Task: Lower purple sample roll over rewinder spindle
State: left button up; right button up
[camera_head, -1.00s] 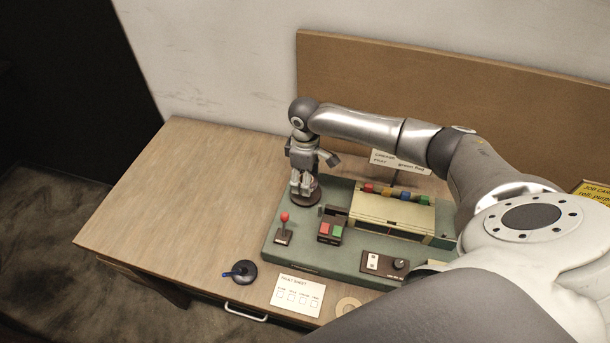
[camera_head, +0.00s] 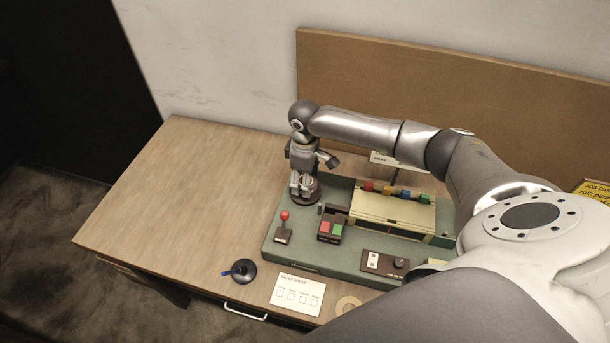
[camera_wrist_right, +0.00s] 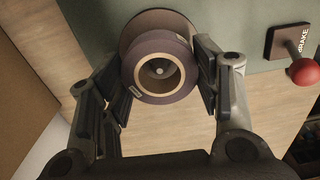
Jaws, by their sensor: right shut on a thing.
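The purple sample roll (camera_wrist_right: 135,68), a dark purple ring with a pale cardboard core, sits between the fingers of my right gripper (camera_wrist_right: 162,82) in the right wrist view. The gripper is shut on its sides. Through the core I see the rewinder spindle (camera_wrist_right: 159,70) as a grey tip; I cannot tell how far it reaches into the core. The round brown rewinder plate (camera_wrist_right: 143,20) lies behind the roll. In the head view my right gripper (camera_head: 303,190) points down over this plate (camera_head: 312,197), at the machine's far-left corner. My left gripper is out of view.
A red-knobbed brake lever (camera_head: 284,228) stands in front of the rewinder. A red and green button box (camera_head: 330,228) and a cream housing (camera_head: 388,212) with coloured blocks lie to the right. A dark round object (camera_head: 240,271) is on the table. The left tabletop (camera_head: 190,190) is clear.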

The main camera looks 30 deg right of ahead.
jog(key=shift+f+b, duration=0.45)
jog(key=shift+f, duration=0.6)
jog(key=o, duration=1)
jog(key=shift+o, duration=0.4)
jog(key=shift+o, duration=1.2)
